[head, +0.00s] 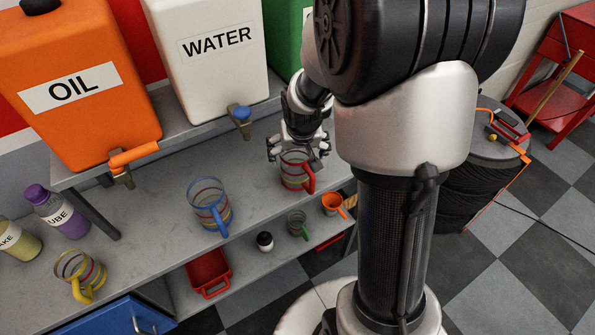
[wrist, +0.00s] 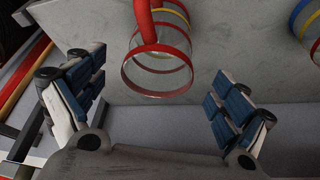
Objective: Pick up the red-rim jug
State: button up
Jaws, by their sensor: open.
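The red-rim jug (head: 294,172) is clear with coloured bands and a red handle. My gripper (head: 298,154) is over the jug in the head view. In the wrist view my gripper (wrist: 160,102) has its blue-padded fingers spread wide, one on each side, with clear gaps to the jug. It is open and empty.
A blue-rim jug (head: 209,204) stands left of the red one, and a yellow-rim jug (head: 80,275) farther left. The water container's tap (head: 240,115) overhangs the bench.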

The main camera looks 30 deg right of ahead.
aim_at(300, 171)
jog(key=b+x, duration=0.1)
jog(key=x, duration=0.2)
jog(key=shift+w+d+f, duration=0.1)
jog(key=shift+w+f, duration=0.15)
jog(key=shift+f, duration=0.05)
jog(key=shift+c, duration=0.6)
jog(key=c, duration=1.7)
jog(key=shift+o, duration=0.2)
